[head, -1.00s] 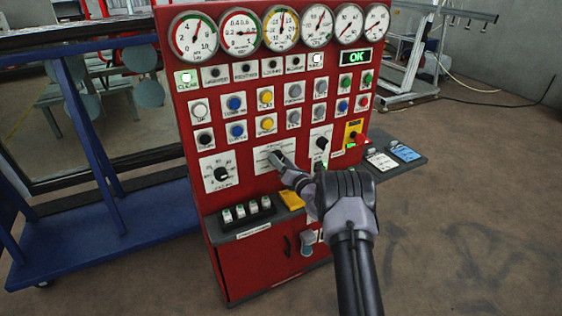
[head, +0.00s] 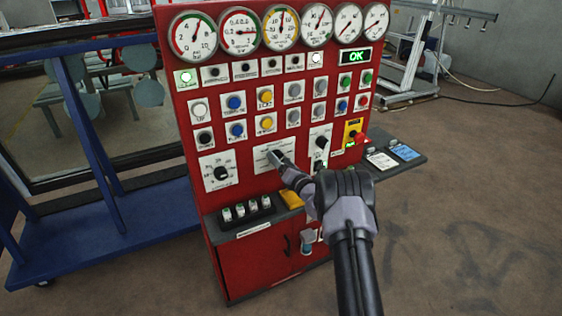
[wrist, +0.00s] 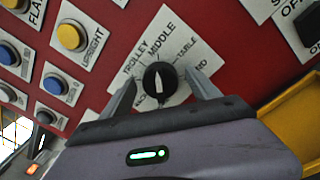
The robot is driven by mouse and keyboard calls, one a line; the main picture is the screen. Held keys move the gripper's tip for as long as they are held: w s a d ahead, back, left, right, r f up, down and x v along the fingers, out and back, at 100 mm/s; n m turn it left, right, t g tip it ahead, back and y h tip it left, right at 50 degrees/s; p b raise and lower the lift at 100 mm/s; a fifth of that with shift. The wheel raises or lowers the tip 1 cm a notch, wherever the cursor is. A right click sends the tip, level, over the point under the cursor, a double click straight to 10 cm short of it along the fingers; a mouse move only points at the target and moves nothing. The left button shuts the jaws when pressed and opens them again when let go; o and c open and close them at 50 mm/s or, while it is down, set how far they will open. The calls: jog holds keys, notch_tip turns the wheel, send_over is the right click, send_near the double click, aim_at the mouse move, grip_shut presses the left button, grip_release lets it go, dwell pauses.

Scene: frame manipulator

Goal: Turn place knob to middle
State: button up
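The place knob (wrist: 160,83) is a round black knob on a white label plate (wrist: 181,32) that reads TROLLEY, MIDDLE, TABLE and other partly hidden words. Its white pointer mark aims up in the wrist view, roughly toward MIDDLE. My gripper (wrist: 161,88) has one finger on each side of the knob, with visible gaps between fingers and knob.
The red panel (head: 262,186) carries gauges, buttons and other knobs. A black knob (head: 221,173) sits to the left and another (head: 321,142) to the right. A yellow part (wrist: 287,118) lies close to my gripper's right. A blue cart frame (head: 140,215) stands at left.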

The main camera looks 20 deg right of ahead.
jog(key=s+d+p, duration=0.1)
jog(key=s+p, duration=0.2)
jog(key=s, duration=1.4)
jog(key=shift+s+f, duration=0.2)
jog(key=shift+f, duration=0.1)
jog(key=shift+d, duration=0.15)
